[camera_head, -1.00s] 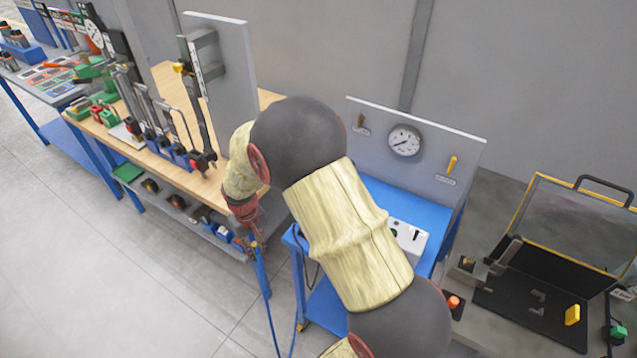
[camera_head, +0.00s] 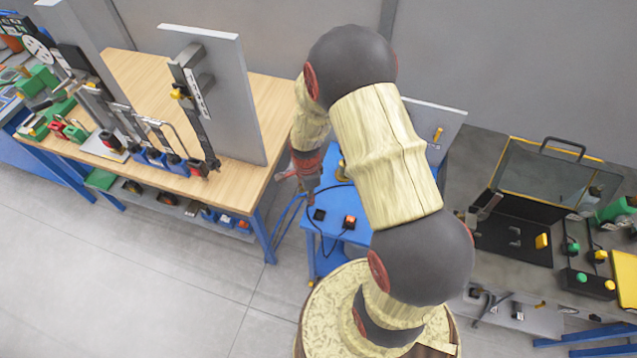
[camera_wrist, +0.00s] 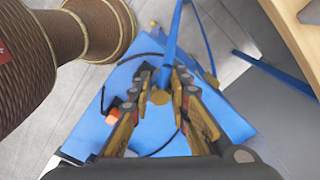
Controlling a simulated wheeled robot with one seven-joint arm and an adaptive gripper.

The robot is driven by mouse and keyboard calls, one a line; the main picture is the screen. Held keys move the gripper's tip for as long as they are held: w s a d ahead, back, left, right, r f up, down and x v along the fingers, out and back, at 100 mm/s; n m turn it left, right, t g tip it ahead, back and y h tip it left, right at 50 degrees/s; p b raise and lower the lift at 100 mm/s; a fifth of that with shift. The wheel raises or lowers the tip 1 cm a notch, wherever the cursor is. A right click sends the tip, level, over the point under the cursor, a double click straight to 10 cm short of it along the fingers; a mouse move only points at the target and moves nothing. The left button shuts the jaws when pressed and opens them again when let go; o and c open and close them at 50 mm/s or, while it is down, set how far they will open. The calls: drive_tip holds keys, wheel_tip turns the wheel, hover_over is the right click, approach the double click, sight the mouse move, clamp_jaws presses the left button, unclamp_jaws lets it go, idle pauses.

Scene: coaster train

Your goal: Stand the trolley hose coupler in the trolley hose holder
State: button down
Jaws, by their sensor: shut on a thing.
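My gripper (camera_head: 309,194) hangs over the left part of the blue trolley (camera_head: 334,206). In the wrist view, the fingers (camera_wrist: 162,88) are closed around a small brass-coloured hose coupler (camera_wrist: 160,97). A blue hose (camera_wrist: 173,45) runs from the coupler away toward the top of that view. In the head view the coupler is too small to make out clearly. On the trolley top are a black square piece (camera_head: 319,214) and an orange-topped block (camera_head: 350,222). I cannot tell which thing is the hose holder; it may be hidden by my arm.
A wooden workbench (camera_head: 255,125) with upright tools stands to the left. A grey bench with an open black case (camera_head: 510,240) stands to the right. A dark cable loops over the trolley top. The floor (camera_head: 190,290) in front is clear.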

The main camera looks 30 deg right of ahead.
drive_tip(key=s+r+m+p, duration=0.1)
drive_tip(key=m, duration=0.1)
drive_tip(key=s+d+r+m+p, duration=0.1)
drive_tip(key=s+d+m+p, duration=0.1)
drive_tip(key=m, duration=0.1)
drive_tip(key=shift+s+r+m, duration=0.1)
drive_tip(key=shift+r+m, duration=0.2)
drive_tip(key=shift+r, duration=0.1)
drive_tip(key=shift+f, duration=0.1)
drive_tip(key=shift+f+b, duration=2.1)
drive_tip(key=shift+f, duration=0.7)
drive_tip(key=shift+f+b, duration=1.5)
drive_tip(key=shift+f, duration=0.1)
idle(0.5)
drive_tip(key=c, duration=1.6)
unclamp_jaws()
drive_tip(key=shift+a, duration=0.1)
drive_tip(key=shift+r, duration=0.1)
